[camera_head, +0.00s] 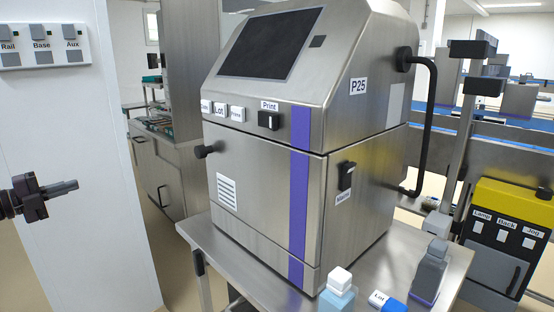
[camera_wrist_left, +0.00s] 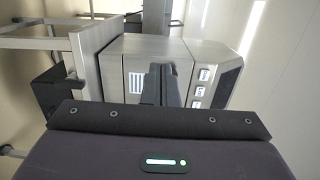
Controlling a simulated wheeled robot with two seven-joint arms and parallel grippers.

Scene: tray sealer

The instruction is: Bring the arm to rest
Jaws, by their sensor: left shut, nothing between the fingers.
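My left gripper (camera_head: 62,187) comes in from the left edge in the head view. Its fingers are together and empty, pointing right, in front of the white wall panel and apart from the machine. In the left wrist view the closed fingers (camera_wrist_left: 163,85) stand in front of the steel machine (camera_wrist_left: 200,62), which looks turned on its side there. The steel tray sealer (camera_head: 265,130) marked P25 stands on a steel table in the middle of the head view. My right gripper does not show in either view.
A white panel (camera_head: 75,130) with Rail, Base and Aux switches (camera_head: 42,45) is at the left. A yellow-black control box (camera_head: 505,235) is at the right. Open space lies between gripper and machine.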

